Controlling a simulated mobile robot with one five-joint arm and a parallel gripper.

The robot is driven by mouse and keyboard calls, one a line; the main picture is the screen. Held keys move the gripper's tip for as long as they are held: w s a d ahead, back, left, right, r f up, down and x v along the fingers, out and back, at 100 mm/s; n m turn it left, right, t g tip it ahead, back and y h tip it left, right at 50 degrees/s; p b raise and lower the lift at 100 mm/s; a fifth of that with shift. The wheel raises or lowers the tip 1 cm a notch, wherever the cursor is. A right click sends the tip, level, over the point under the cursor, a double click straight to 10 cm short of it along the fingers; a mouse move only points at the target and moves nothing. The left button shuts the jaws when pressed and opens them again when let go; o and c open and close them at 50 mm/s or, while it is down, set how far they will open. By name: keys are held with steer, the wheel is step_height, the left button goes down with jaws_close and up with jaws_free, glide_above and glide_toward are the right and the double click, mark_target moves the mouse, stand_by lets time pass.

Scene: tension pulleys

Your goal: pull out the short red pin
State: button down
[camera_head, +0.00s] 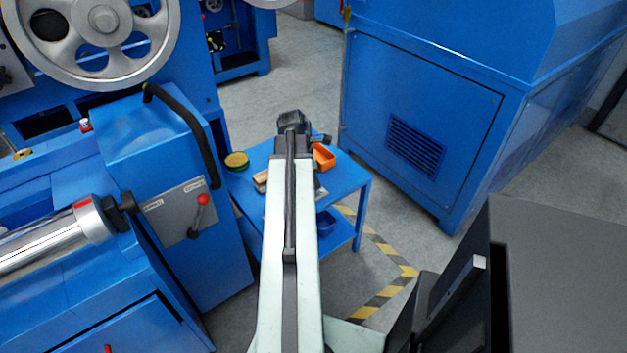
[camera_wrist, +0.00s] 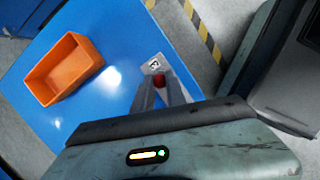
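My gripper (camera_head: 293,120) is stretched out over the small blue table. In the wrist view its two grey fingers (camera_wrist: 161,88) point down toward the table top, with a small red piece (camera_wrist: 160,81) between their tips. The red piece may be the short red pin, but its shape is mostly hidden. I cannot tell whether the fingers grip it or only stand on both sides. A small white marked label (camera_wrist: 155,66) shows just beyond it. In the head view, a small red-topped part (camera_head: 86,124) sits on the blue machine at left, and a red tip (camera_head: 108,348) shows at the bottom edge.
The blue table (camera_head: 345,178) carries an orange bin (camera_head: 324,157), which also shows in the wrist view (camera_wrist: 64,70), and a round yellow-topped container (camera_head: 237,160). The machine at left has a red-knobbed lever (camera_head: 203,199). A blue cabinet (camera_head: 420,120) stands behind right. Floor is open between them.

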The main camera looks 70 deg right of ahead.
steer(key=shift+r+p, duration=1.8)
steer(key=shift+r+p, duration=0.5)
steer(key=shift+r, duration=0.15)
step_height(320, 180, up, 4)
steer(key=p, duration=0.4)
step_height(320, 180, up, 20)
steer(key=p, duration=2)
